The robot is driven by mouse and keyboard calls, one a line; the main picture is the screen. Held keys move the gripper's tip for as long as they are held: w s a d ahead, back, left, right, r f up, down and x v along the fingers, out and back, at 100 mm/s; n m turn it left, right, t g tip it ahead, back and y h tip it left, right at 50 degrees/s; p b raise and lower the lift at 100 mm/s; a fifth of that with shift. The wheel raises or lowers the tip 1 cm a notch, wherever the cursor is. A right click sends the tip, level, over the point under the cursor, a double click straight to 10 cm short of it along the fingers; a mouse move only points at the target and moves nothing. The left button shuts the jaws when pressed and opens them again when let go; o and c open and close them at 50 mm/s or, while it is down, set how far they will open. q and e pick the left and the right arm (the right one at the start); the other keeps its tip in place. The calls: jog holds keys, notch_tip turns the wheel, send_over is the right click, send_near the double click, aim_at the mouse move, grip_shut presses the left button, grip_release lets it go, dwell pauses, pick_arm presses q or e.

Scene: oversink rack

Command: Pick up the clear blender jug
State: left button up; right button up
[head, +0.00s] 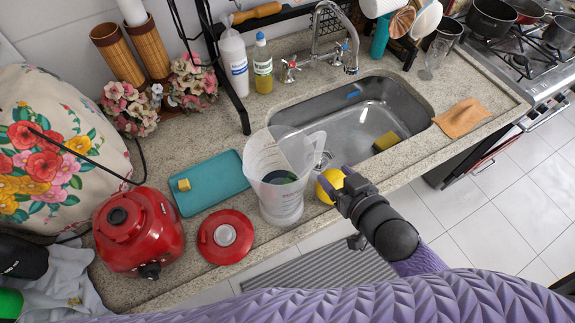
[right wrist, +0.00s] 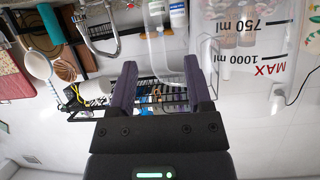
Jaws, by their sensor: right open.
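The clear blender jug (head: 262,168) stands upright on the counter in front of the sink, with its handle (head: 314,146) toward the right. In the right wrist view the jug wall (right wrist: 250,75) fills the upper right, with printed volume marks and "MAX" upside down. My right gripper (head: 337,183) is just right of the jug, at its lower part in the head view. In the right wrist view its two fingers (right wrist: 158,85) are spread apart with nothing clasped between them. A clear part of the jug shows beyond the fingertips. My left gripper is not in view.
A yellow ball-like object (head: 328,186) lies by the right gripper, partly hidden. Left of the jug are a teal board (head: 210,185), a red lid (head: 226,255) and a red blender base (head: 138,235). The sink (head: 365,120) with its faucet (head: 335,45) lies behind.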

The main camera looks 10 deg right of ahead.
aim_at(320, 155)
jog(key=x, duration=0.3)
jog(key=b+x, duration=0.1)
jog(key=x, duration=0.5)
jog(key=shift+w+d+b, duration=0.25)
jog(key=shift+d+b, duration=0.05)
jog(key=shift+d, duration=0.05)
jog(key=shift+s+r, duration=0.1)
jog(key=shift+c, duration=0.5)
grip_shut()
